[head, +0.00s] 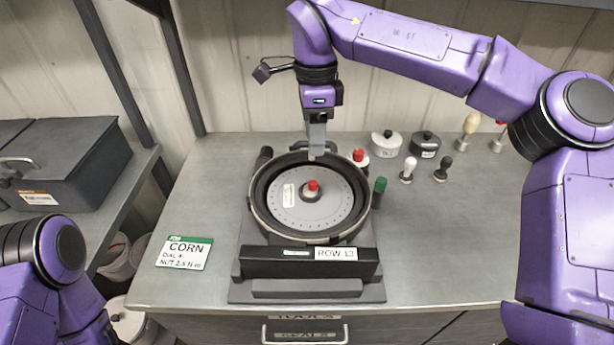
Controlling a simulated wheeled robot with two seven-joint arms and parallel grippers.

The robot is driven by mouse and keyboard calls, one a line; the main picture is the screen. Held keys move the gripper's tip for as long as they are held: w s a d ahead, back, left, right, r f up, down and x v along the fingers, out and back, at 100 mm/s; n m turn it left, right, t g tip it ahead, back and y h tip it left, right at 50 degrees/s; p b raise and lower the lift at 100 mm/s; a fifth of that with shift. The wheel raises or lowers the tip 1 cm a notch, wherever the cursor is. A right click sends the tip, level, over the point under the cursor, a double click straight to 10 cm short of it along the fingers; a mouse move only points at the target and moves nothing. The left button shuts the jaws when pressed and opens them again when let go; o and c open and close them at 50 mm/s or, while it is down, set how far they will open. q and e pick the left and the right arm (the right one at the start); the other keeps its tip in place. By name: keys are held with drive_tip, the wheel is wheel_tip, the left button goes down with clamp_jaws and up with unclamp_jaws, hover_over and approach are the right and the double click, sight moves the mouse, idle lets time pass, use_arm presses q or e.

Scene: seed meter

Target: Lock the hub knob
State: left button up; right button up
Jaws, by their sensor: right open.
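The seed meter (258,222) sits on the grey bench, its round dark housing facing up. A pale grey disc (328,209) with marks around its edge lies inside it. The hub knob (313,187), red on top with a dark base, is at the disc's centre. I cannot tell from its look whether it is locked. My right gripper (317,152) points down over the back part of the housing, behind the hub knob and apart from it. It is open and holds nothing that I can see. My left gripper is out of view; only part of that arm shows at lower left.
A red-topped knob (360,156) and a green-topped one (379,184) stand at the housing's right. Two lidded pots (386,143) (425,144) and several small-handled tools (408,169) stand farther right. A CORN card (185,253) lies at left. The bench's right front is clear.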

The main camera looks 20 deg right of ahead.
sight(313, 182)
wheel_tip(313, 182, down, 11)
drive_tip(key=shift+s+a+f, duration=0.1)
drive_tip(key=shift+f, duration=0.05)
idle(0.4)
clamp_jaws()
